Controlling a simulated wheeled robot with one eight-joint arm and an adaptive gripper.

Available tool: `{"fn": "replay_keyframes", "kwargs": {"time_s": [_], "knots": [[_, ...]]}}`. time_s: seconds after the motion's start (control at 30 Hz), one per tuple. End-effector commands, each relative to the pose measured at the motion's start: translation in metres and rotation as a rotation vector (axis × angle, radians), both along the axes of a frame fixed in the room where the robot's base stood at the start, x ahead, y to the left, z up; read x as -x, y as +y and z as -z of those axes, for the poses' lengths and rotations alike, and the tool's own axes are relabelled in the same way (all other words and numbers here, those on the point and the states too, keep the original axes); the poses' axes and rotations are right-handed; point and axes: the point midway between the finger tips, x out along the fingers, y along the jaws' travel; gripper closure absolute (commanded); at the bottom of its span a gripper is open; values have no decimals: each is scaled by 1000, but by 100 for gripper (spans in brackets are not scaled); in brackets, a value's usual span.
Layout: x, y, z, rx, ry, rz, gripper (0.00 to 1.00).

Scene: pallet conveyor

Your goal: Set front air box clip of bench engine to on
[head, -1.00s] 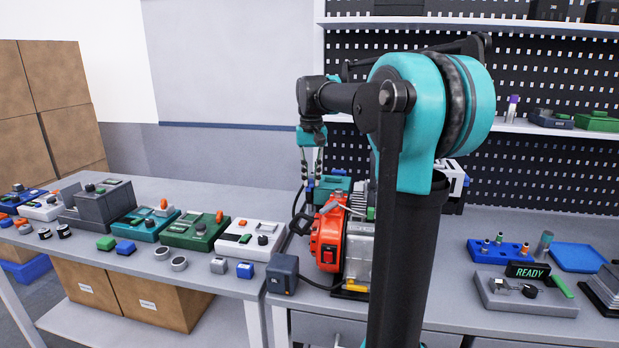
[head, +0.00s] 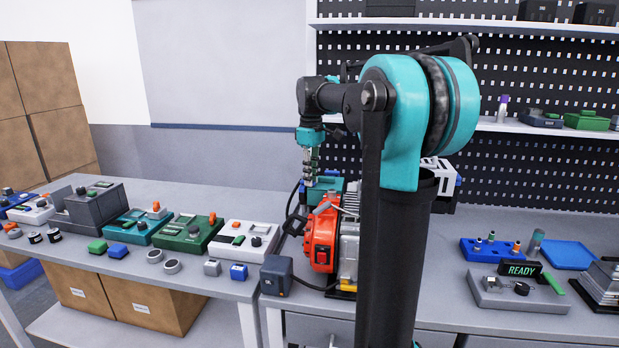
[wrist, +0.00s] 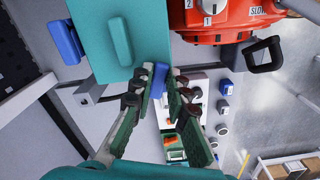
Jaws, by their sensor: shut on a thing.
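The bench engine (head: 321,238) is red, with the teal air box (head: 325,188) at its back. The air box (wrist: 98,60) fills the upper left of the wrist view, with a raised bar on its lid. A blue clip (wrist: 158,80) sits at the box's near edge, between my fingertips. Another blue clip (wrist: 65,42) is on its opposite side. My gripper (wrist: 165,82) is shut on the near blue clip, and the fingertips partly hide it. In the head view my gripper (head: 310,178) points down at the air box; the clip is too small to judge there.
The red engine housing (wrist: 235,18), with a numbered knob, is close beside my gripper. A white control box (head: 244,240) and other devices stand on the left bench. A dark grey box (head: 277,275) is in front of the engine. A READY stand (head: 520,290) is at the right.

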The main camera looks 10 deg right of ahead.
Motion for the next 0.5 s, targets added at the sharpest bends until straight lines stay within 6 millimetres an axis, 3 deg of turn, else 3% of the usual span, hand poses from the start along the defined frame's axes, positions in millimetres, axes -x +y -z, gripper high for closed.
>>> {"fn": "replay_keyframes", "kwargs": {"time_s": [0.5], "knots": [[-7,-5,-1,0,-1,-317,100]]}}
